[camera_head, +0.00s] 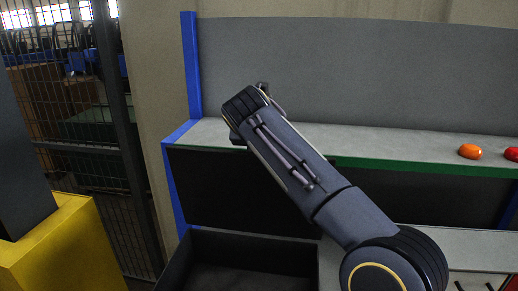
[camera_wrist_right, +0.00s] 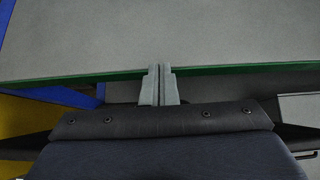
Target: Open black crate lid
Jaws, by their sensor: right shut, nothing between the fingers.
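A black crate (camera_head: 262,252) stands at the bottom of the head view, cut off by the lower edge. Its top looks open, with dark walls and a dark floor inside. I cannot make out a separate lid; a dark panel (camera_head: 215,190) stands behind the crate under the shelf, and I cannot tell whether it belongs to it. My right arm crosses the head view from the lower right, its wrist end above the shelf. My right gripper (camera_wrist_right: 159,84) is shut and empty in the wrist view, its fingers at the shelf's green front edge. My left gripper is not in view.
The grey shelf (camera_head: 400,145) with a green front edge spans the scene, with a blue post (camera_head: 191,65) at left. An orange object (camera_head: 470,151) and a red one (camera_head: 511,154) sit on its right. A yellow block (camera_head: 60,250) is at lower left, near a mesh fence.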

